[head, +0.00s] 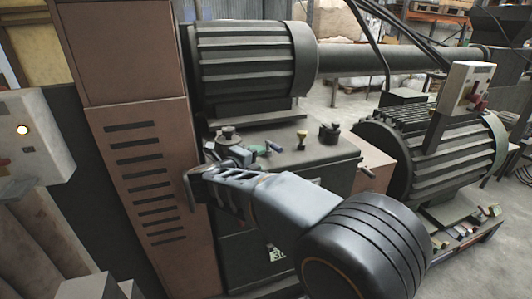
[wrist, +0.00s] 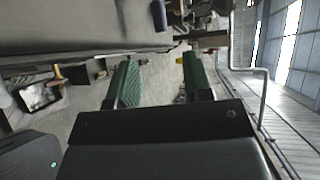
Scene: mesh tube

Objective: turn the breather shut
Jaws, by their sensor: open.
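A dark machine housing (head: 315,158) carries several small fittings on its top. They are a black knobbed cap (head: 329,132), a small yellow-topped fitting (head: 302,139), a blue-ended handle (head: 274,146) and another dark knob (head: 228,132). I cannot tell for certain which is the breather. My gripper (head: 254,151) is over the left part of the housing top, left of the yellow-topped fitting and black cap. In the wrist view my gripper (wrist: 160,68) is open with green-padded fingers apart and nothing held. A blue part (wrist: 158,15) shows beyond the fingers.
A tall brown cabinet (head: 140,140) stands close on the left.

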